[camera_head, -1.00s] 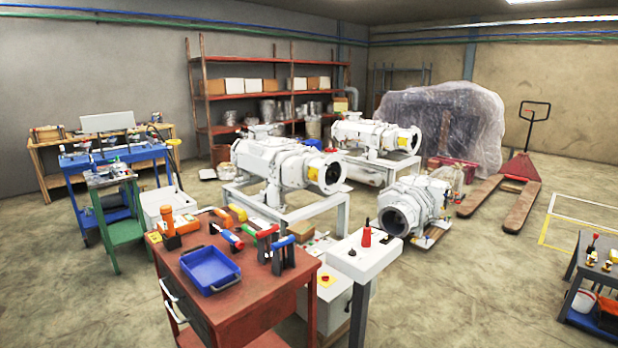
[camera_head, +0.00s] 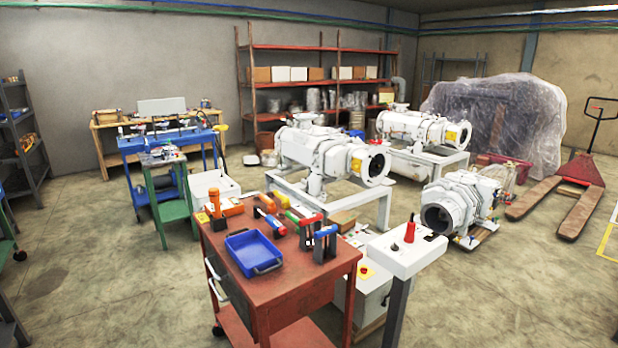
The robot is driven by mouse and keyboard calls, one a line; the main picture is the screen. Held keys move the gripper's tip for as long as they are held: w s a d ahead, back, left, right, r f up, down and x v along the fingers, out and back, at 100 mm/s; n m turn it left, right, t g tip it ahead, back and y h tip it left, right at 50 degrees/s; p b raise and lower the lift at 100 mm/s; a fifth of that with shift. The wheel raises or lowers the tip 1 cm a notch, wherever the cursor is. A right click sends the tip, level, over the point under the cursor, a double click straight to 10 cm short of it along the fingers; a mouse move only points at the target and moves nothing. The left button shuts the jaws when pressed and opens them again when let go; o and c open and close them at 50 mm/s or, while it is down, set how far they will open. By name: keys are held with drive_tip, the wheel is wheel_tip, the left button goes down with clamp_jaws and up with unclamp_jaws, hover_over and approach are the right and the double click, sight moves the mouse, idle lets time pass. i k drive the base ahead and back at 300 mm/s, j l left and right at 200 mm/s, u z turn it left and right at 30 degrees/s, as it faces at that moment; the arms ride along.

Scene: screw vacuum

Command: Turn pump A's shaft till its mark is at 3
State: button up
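Two large white pumps stand on grey-white frames in the middle of the room. The nearer pump (camera_head: 318,153) has a round flanged end facing right with a yellow label. The farther pump (camera_head: 420,130) stands behind it to the right, also with a yellow label. A third pump-like machine (camera_head: 462,203) sits low on the floor with a dark round opening facing me. I cannot tell which one is pump A. No shaft mark or number is readable at this distance. My gripper is not in view.
A red tool cart (camera_head: 285,285) with a blue tray (camera_head: 253,252) and hand tools stands in front. A white pedestal (camera_head: 402,252) is right of it. A pallet jack (camera_head: 560,195) stands at right. Open floor (camera_head: 530,270) lies at front right.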

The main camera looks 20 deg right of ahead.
sight(375, 165)
drive_tip(key=i+j, duration=0.25)
drive_tip(key=i, duration=0.15)
drive_tip(key=i+j+z, duration=0.15)
drive_tip(key=i, duration=0.25)
drive_tip(key=i+z, duration=0.25)
drive_tip(key=z, duration=0.2)
drive_tip(key=i+z, duration=0.25)
drive_tip(key=z, duration=0.2)
drive_tip(key=i+j+z, duration=0.1)
drive_tip(key=i+z, duration=0.15)
drive_tip(key=z, duration=0.2)
drive_tip(key=i+l+z, duration=0.2)
drive_tip(key=i+z, duration=0.25)
drive_tip(key=i, duration=0.2)
drive_tip(key=i+j+z, duration=0.1)
drive_tip(key=i+z, duration=0.35)
drive_tip(key=i, duration=1.95)
drive_tip(key=i+u, duration=0.4)
drive_tip(key=i+l+u, duration=0.1)
drive_tip(key=i+u, duration=0.35)
drive_tip(key=i, duration=0.2)
drive_tip(key=i+l+u, duration=0.25)
drive_tip(key=i+u, duration=0.85)
drive_tip(key=u, duration=0.15)
drive_tip(key=i+l+u, duration=0.25)
drive_tip(key=u, duration=0.2)
drive_tip(key=i+l+u, duration=0.3)
drive_tip(key=u, duration=0.15)
